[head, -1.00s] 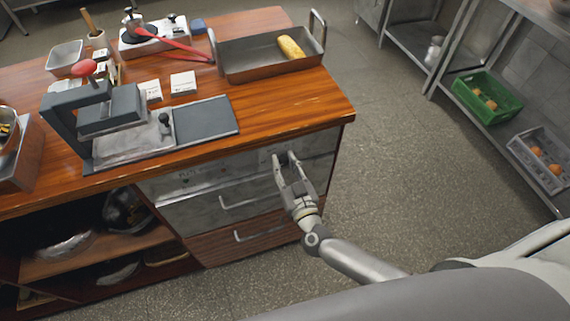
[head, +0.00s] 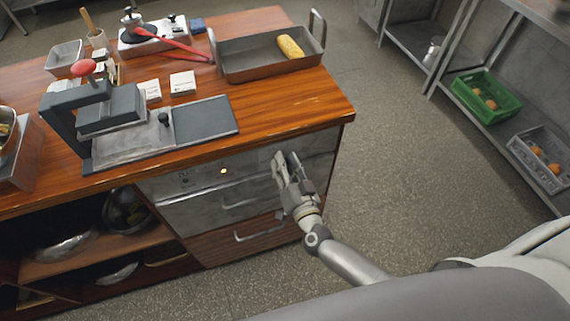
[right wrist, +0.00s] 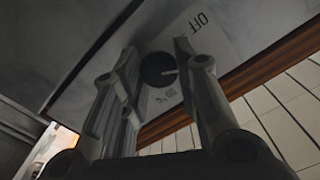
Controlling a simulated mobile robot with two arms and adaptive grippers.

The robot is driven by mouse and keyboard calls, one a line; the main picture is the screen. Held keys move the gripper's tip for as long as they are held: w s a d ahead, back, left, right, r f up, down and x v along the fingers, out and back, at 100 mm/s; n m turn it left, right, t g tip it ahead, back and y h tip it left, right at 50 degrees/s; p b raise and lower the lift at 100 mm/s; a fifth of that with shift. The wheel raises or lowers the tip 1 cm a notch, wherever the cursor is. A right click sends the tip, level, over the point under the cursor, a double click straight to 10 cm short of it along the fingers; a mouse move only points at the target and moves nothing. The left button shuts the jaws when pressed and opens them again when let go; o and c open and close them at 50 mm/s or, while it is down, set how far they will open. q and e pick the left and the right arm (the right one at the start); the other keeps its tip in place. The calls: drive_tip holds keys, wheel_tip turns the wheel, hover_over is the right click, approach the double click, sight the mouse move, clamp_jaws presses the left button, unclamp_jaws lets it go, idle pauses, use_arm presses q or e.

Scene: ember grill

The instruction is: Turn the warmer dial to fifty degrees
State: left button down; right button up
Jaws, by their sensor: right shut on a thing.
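The warmer dial (right wrist: 158,70) is a round black knob on the metal front panel in the right wrist view. A pale pointer line on it points right in that picture. "OFF" is printed to its upper right, and a small marking I cannot read clearly lies just below it. My right gripper (right wrist: 155,55) has its fingers on both sides of the dial and is shut on it. In the head view my right gripper (head: 285,158) is at the right end of the panel and hides the dial. My left gripper is not in view.
The wooden counter (head: 300,105) above holds a press (head: 110,110) and a metal pan (head: 250,72) with a yellow food piece. Floor to the right is clear.

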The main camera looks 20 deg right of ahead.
drive_tip(key=shift+f+m+b, duration=0.2)
drive_tip(key=shift+m+b, duration=1.2)
drive_tip(key=shift+m, duration=3)
drive_tip(key=shift+f+m+b, duration=0.15)
drive_tip(key=shift+m+b, duration=1.25)
drive_tip(key=shift+m, duration=3)
drive_tip(key=o, duration=1)
drive_tip(key=shift+r, duration=0.1)
